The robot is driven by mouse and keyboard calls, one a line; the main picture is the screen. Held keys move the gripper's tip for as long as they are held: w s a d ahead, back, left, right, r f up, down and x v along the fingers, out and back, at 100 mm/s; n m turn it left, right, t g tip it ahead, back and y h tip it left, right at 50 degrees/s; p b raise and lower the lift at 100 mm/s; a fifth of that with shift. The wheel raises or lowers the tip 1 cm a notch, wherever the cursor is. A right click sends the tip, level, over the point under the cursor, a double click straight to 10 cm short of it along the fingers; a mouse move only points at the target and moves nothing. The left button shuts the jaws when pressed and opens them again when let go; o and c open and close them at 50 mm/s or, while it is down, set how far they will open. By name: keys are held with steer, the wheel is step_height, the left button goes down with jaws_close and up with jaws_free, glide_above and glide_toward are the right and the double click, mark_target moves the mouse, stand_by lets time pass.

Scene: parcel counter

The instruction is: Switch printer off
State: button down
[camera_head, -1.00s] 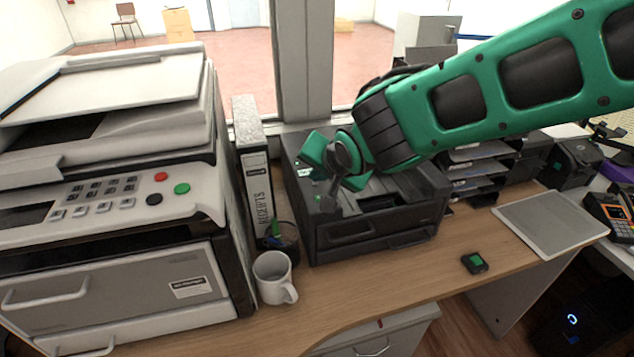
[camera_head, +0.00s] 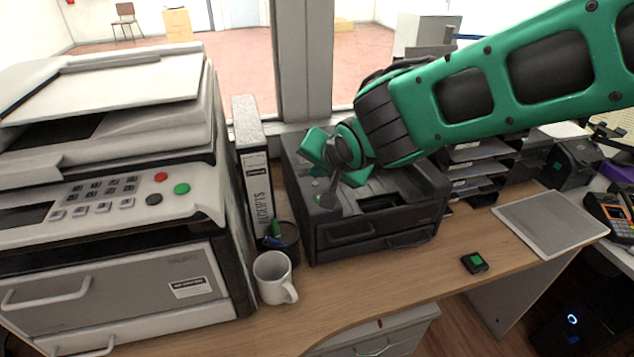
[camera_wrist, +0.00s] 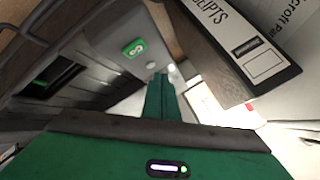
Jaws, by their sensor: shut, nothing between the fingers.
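The black printer (camera_head: 375,232) stands on the wooden counter, right of the receipts binder. My gripper (camera_head: 325,198) is over the left part of its top, fingers together and pointing down. In the wrist view, the shut green fingers (camera_wrist: 160,80) are empty and end close to small round grey buttons on the printer's top panel (camera_wrist: 100,85). A green button with a white symbol (camera_wrist: 134,48) lies just left of the fingertips. I cannot tell whether the tips touch a button. In the head view, the panel's small display looks dark, and my gripper hides part of the panel.
A large grey copier (camera_head: 110,200) stands at left. The receipts binder (camera_head: 255,180), a pen cup (camera_head: 285,240) and a white mug (camera_head: 273,277) stand between copier and printer. A small black device (camera_head: 474,262) and a grey pad (camera_head: 550,222) lie at right.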

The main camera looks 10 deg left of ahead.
steer(key=shift+r, duration=3)
steer(key=w+d+f+m+g+h, duration=0.15)
steer(key=d+h, duration=0.25)
steer(key=d, duration=1.8)
steer(key=s+d+f+g+h, duration=0.1)
steer(key=s+d, duration=0.2)
steer(key=d, duration=0.4)
steer(key=s+d+f+g+h, duration=0.1)
steer(key=s+d, duration=0.2)
steer(key=d, duration=0.5)
steer(key=s+d+f+g, duration=0.1)
steer(key=s+d, duration=0.3)
steer(key=s, duration=0.4)
steer(key=s+d+f+m+g+y, duration=0.1)
steer(key=s+d+g, duration=0.1)
steer(key=s+d, duration=0.3)
steer(key=s+d+f+m+g, duration=0.1)
steer(key=s+d, duration=0.4)
steer(key=s, duration=0.5)
steer(key=shift+s+f, duration=0.35)
steer(key=shift+f, duration=0.2)
